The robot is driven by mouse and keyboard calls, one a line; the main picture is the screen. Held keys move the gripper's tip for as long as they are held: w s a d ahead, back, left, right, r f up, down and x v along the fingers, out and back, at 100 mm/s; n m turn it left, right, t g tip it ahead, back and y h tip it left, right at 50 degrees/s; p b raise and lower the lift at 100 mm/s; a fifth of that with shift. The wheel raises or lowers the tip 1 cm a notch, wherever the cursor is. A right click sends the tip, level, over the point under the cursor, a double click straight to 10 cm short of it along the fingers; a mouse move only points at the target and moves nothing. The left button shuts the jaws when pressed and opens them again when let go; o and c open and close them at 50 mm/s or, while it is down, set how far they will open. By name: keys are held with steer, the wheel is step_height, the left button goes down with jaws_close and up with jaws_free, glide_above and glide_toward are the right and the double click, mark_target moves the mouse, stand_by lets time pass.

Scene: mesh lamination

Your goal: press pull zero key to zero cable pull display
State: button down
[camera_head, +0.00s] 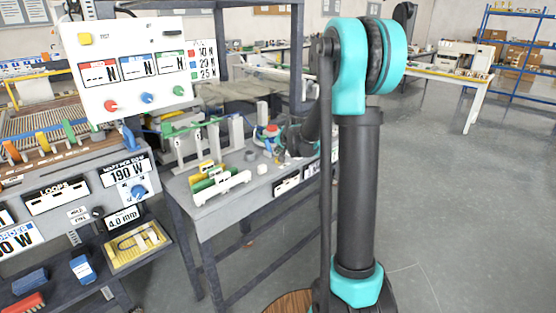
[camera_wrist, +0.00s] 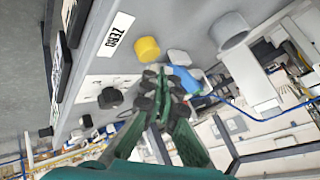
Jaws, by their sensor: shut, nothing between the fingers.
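In the wrist view, a yellow round key (camera_wrist: 147,49) stands out from a grey panel beside a white label reading ZERO (camera_wrist: 116,34). My gripper (camera_wrist: 158,76) is shut and empty, with its fingertips just below and right of the yellow key in the picture. I cannot tell whether they touch it. Dark-framed displays (camera_wrist: 70,58) sit at the panel's left edge, seen too obliquely to read. In the head view, two display panels (camera_head: 287,184) are on the front of the grey bench (camera_head: 225,217); their digits are too small to read. My arm hides part of that bench.
Open floor lies right.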

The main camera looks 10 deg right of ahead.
steer(key=shift+r, duration=2.5)
steer(key=s+d+f+n+g, duration=0.1)
steer(key=s+f, duration=0.3)
steer(key=s, duration=0.9)
steer(key=s+d+f+n+g+h, duration=0.1)
steer(key=s+f, duration=0.4)
steer(key=s, duration=0.9)
steer(key=s+d+f+n+g+h, duration=0.1)
steer(key=s+f+n, duration=0.3)
steer(key=s, duration=1)
steer(key=shift+d+f+n+g, duration=0.3)
steer(key=shift+d+f+g, duration=0.2)
steer(key=shift+g, duration=0.4)
steer(key=shift+w, duration=0.1)
